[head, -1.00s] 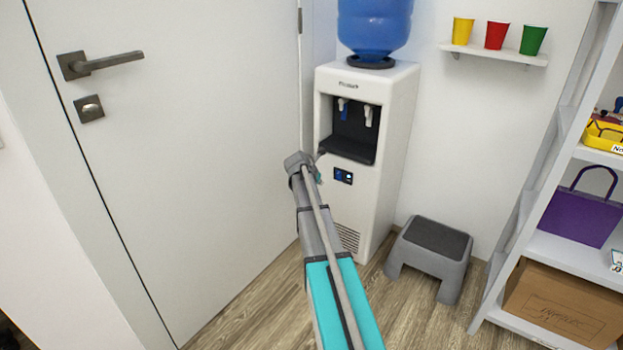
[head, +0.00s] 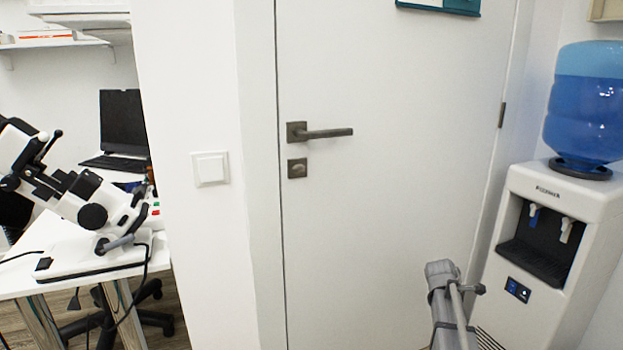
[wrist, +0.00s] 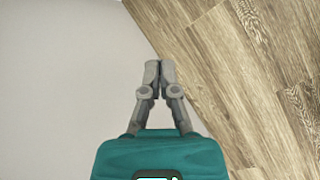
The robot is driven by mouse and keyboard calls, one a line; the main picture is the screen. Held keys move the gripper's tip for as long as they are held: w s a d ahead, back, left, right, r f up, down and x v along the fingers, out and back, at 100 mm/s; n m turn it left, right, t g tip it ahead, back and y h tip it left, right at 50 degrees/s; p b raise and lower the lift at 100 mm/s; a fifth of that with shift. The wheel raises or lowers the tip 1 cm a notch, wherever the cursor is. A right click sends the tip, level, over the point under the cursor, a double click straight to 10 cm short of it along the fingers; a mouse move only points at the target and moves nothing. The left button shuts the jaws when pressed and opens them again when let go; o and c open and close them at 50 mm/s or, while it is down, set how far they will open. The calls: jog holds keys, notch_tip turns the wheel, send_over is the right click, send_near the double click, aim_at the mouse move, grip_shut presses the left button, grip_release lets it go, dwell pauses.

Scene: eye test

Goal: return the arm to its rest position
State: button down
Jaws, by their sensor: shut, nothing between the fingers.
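In the wrist view my gripper (wrist: 160,66) has its two grey fingertips together with nothing between them. Below them is its teal body (wrist: 160,158). The fingers are seen against a pale, plain surface (wrist: 65,75) and a wood floor (wrist: 245,75). They hold nothing. In the head view a grey part of my arm (head: 444,300) rises from the bottom edge, in front of the door and left of the water cooler. I cannot make out the fingers in the head view.
A white door (head: 400,190) with a dark handle (head: 325,133) fills the middle. A water cooler (head: 525,270) with a blue bottle (head: 585,110) stands at right. At left, a white desk (head: 20,283) bears a microscope-like device (head: 75,190) and a laptop (head: 123,125).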

jog(key=s+a+r+m+g+y+p, duration=0.1)
jog(key=s+a+m+y+p, duration=0.15)
jog(key=s+a+m, duration=0.85)
jog(key=s+a+r+m+g+y+p, duration=0.1)
jog(key=s+a+m+g+y+p, duration=0.2)
jog(key=s+a, duration=0.95)
notch_tip(320, 180, up, 37)
jog(key=w+a+m+t+p, duration=0.1)
jog(key=w+a+p, duration=0.1)
jog(key=p, duration=3.4)
jog(key=shift+w+a, duration=0.15)
jog(key=shift+w, duration=0.2)
